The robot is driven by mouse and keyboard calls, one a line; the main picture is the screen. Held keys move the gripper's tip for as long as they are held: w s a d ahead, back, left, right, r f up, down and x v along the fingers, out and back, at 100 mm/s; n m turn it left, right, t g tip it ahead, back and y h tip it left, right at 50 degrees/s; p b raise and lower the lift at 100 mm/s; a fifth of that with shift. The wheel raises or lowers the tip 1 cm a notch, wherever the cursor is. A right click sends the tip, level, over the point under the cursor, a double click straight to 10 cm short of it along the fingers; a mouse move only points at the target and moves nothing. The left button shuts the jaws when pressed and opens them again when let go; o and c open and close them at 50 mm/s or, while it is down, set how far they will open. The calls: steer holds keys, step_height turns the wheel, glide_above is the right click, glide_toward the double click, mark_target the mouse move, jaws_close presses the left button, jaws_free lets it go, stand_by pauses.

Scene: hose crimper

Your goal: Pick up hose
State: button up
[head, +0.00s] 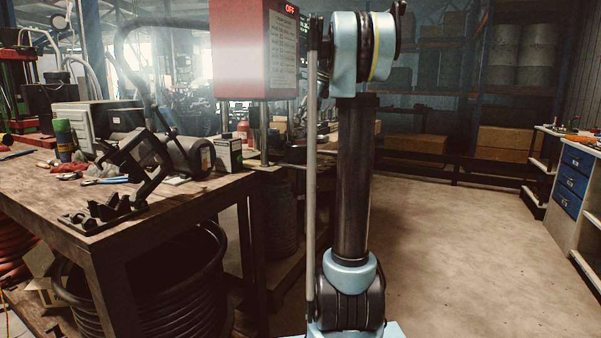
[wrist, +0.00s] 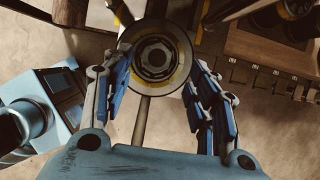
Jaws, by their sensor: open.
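My gripper (wrist: 160,75) is open in the wrist view, with its two blue-and-grey fingers spread apart. I see no object held between the fingers. A round dark part with a yellow ring shows beyond and between them. A large black ribbed coil that looks like hose (head: 150,300) lies under the workbench in the head view. Orange-red coiled hose (head: 14,245) shows at the far left edge. I cannot tell which hose the task means. My gripper does not show in the head view, where my arm stands upright at the middle.
The wooden workbench (head: 190,198) holds a black metal bracket tool (head: 130,165), a spray can (head: 64,140), a small tin (head: 228,154) and hand tools. A red machine box (head: 252,50) reading OFF stands behind. Floor (head: 450,240) is clear right of my arm, up to a blue-drawer cabinet (head: 572,180).

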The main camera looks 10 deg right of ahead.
steer(key=shift+s+x, duration=0.2)
steer(key=shift+x, duration=2.2)
steer(key=shift+a, duration=0.15)
steer(key=c, duration=1.3)
